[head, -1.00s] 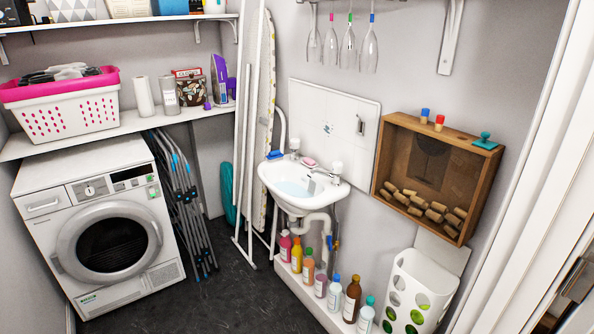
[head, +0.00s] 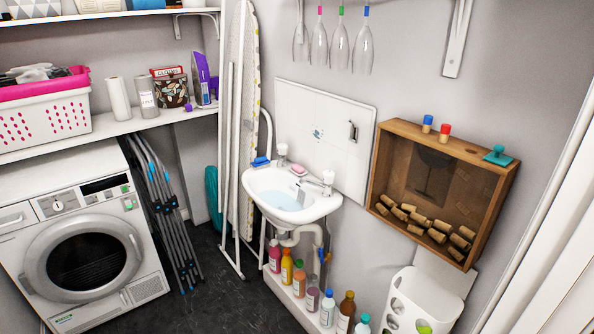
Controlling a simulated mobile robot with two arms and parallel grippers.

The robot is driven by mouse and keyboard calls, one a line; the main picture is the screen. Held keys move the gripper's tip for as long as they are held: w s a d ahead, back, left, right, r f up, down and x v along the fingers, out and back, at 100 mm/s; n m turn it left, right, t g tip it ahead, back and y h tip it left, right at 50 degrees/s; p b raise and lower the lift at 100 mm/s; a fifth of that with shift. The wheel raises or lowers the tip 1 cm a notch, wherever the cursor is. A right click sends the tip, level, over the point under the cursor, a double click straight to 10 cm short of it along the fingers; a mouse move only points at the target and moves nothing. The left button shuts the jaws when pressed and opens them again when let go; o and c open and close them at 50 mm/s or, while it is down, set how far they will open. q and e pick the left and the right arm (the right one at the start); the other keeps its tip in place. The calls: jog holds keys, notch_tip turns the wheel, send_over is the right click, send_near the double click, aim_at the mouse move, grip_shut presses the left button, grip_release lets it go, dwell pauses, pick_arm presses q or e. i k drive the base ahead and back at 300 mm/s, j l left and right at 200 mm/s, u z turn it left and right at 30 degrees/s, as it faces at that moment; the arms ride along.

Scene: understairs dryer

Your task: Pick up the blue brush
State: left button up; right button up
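A small blue block-like item (head: 261,162), perhaps the blue brush, lies on the back left rim of the white sink (head: 252,186). It is too small to make out bristles. A pink bar on a blue base (head: 296,176) lies on the sink's back rim, between the two taps. A teal handled item (head: 498,155), which could also be a brush, sits on top of the wooden cork box (head: 440,141) on the right. Neither of my grippers is in view.
Several bottles (head: 299,278) stand on a low ledge under the sink. A white holder (head: 420,300) hangs at lower right. A folded ironing board (head: 240,130) and drying rack (head: 165,210) lean left of the sink, beside the dryer (head: 85,250). Dark floor (head: 215,300) is clear in front.

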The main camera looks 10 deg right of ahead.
aim_at(261, 162)
jog(key=z, duration=0.45)
jog(key=i+j+z, duration=0.75)
jog(key=j, duration=0.3)
